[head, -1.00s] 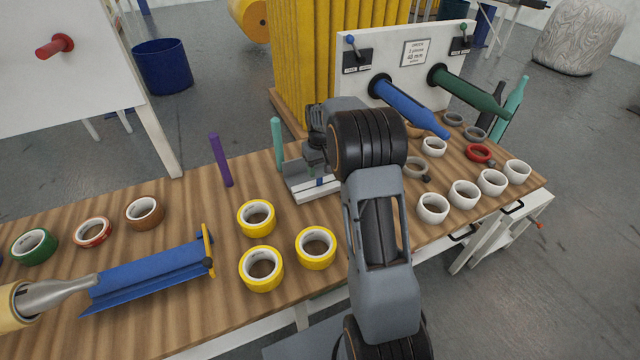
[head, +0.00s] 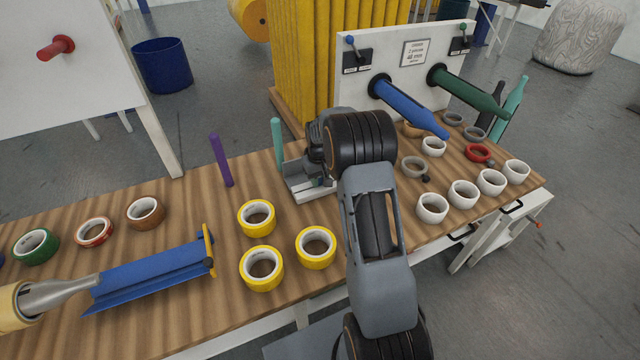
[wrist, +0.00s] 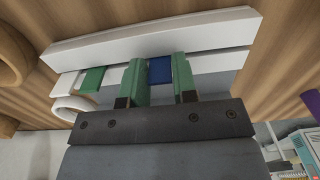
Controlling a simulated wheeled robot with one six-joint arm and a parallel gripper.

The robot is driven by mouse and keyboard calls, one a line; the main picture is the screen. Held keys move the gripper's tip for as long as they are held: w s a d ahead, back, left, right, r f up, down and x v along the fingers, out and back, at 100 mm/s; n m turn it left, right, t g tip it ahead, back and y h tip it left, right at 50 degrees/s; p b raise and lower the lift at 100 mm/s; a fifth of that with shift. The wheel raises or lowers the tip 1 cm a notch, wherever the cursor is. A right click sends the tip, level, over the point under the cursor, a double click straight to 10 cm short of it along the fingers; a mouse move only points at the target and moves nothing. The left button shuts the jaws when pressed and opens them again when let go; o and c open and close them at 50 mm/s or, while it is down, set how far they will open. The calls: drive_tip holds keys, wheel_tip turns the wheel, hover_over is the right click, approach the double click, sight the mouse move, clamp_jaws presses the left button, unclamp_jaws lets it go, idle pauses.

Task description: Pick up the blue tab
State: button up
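The blue tab (wrist: 160,71) sits in the slot of a white holder (wrist: 150,33) in the wrist view. My gripper (wrist: 160,68) has its two green-padded fingers apart, one on each side of the blue tab. Narrow gaps seem to show beside the tab, and no firm contact is visible. In the head view, my gripper (head: 312,165) is over the holder (head: 322,192), mostly hidden by my wrist. The blue tab is hidden there.
A green tab (wrist: 93,80) and a white tab (wrist: 66,83) stand left of the fingers. A teal peg (head: 277,140) and a purple peg (head: 221,160) stand nearby. Yellow tape rolls (head: 257,217) and white rolls (head: 432,207) lie on the wooden table (head: 200,190).

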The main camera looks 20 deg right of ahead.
clamp_jaws()
drive_tip(key=shift+r, duration=0.4)
wheel_tip(320, 180, up, 2)
drive_tip(key=shift+r, duration=0.15)
drive_tip(key=s+a+r+b, duration=0.2)
drive_tip(key=s+a+r, duration=0.5)
drive_tip(key=s+r, duration=0.3)
drive_tip(key=shift+s, duration=1.1)
